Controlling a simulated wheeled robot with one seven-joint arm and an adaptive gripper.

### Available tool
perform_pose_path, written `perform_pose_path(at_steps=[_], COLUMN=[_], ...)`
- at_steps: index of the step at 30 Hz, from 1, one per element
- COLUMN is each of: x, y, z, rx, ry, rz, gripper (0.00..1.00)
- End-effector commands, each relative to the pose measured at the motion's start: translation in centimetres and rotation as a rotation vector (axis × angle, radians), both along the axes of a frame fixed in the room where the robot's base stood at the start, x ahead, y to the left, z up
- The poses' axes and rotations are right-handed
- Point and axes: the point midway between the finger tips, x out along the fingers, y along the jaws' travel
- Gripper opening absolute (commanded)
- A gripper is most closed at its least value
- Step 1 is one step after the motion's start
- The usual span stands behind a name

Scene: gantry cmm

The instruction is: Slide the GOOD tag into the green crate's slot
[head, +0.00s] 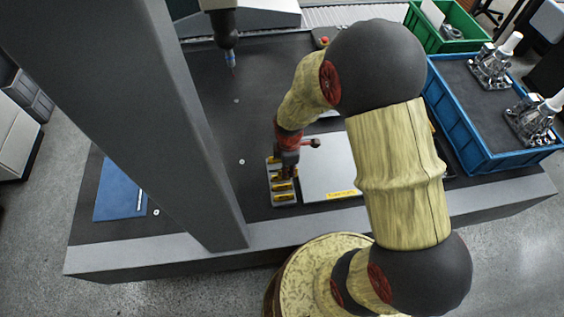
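The green crate (455,46) stands at the back right, partly cut off by the top edge. A white upright card-like piece (432,13) shows at its left side; I cannot make out the slot. A small grey rack (284,201) with several yellow-and-dark tags lies on the dark table near the middle. My gripper (287,172) points down over the back of this rack, with its fingertips at or just above the tags. The fingers are small and dark, so I cannot tell whether they hold a tag. The word GOOD is not readable on any tag.
A blue crate (478,157) with metal castings stands at the right. A light plate (330,168) with a yellow label lies beside the rack. A grey gantry column rises at the left, and a probe (229,58) hangs at the back. A blue folder (119,190) lies front left.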

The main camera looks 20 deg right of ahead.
Motion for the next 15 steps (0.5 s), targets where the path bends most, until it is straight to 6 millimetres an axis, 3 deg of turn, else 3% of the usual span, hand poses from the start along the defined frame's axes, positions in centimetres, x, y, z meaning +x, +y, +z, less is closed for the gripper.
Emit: perform_pose_path(at_steps=[6,15], x=[-3.5,-5.6], y=[-0.2,-0.3], z=[1.8,2.8], rx=[0.000,0.000], ry=[-0.004,-0.002], rz=[0.000,0.000], gripper=[0.00,0.00])
